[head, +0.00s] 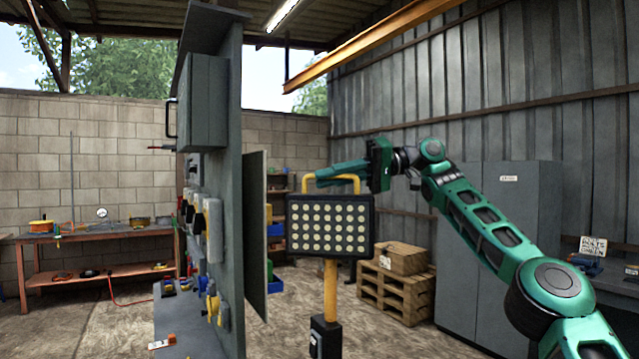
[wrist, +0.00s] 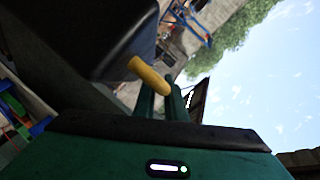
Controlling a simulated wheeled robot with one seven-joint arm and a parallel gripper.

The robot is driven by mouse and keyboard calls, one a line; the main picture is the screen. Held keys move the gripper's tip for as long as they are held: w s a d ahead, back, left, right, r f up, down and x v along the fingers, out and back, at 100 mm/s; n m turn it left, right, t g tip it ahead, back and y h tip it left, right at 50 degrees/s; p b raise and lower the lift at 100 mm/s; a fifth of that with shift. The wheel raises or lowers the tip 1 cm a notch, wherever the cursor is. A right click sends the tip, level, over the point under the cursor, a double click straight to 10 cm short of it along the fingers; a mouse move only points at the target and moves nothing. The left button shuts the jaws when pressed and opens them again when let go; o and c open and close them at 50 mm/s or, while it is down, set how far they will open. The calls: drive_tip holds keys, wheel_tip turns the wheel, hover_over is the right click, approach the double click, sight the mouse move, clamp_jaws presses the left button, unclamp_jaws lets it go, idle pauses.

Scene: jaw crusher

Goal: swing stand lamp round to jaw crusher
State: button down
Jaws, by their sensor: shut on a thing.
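The stand lamp (head: 330,226) has a black panel with several round pale lights, on a yellow post. A yellow handle (head: 332,178) arches over its top. My gripper (head: 338,174) is shut on this handle, coming in from the right. The wrist view shows the yellow handle (wrist: 150,76) at the green fingers (wrist: 170,98), beside the dark lamp housing (wrist: 105,35). In the head view the lamp face points toward the camera. I cannot identify the jaw crusher for certain in either view.
A tall grey panel (head: 215,130) with switches and hanging items stands close left of the lamp. A pallet stack with a cardboard box (head: 401,258) is behind it at right. Grey cabinets (head: 500,240) stand behind my arm. A workbench (head: 90,236) is at far left.

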drive_tip(key=shift+w, duration=0.2)
idle(0.4)
drive_tip(key=c, duration=2.1)
unclamp_jaws()
drive_tip(key=shift+w, duration=0.1)
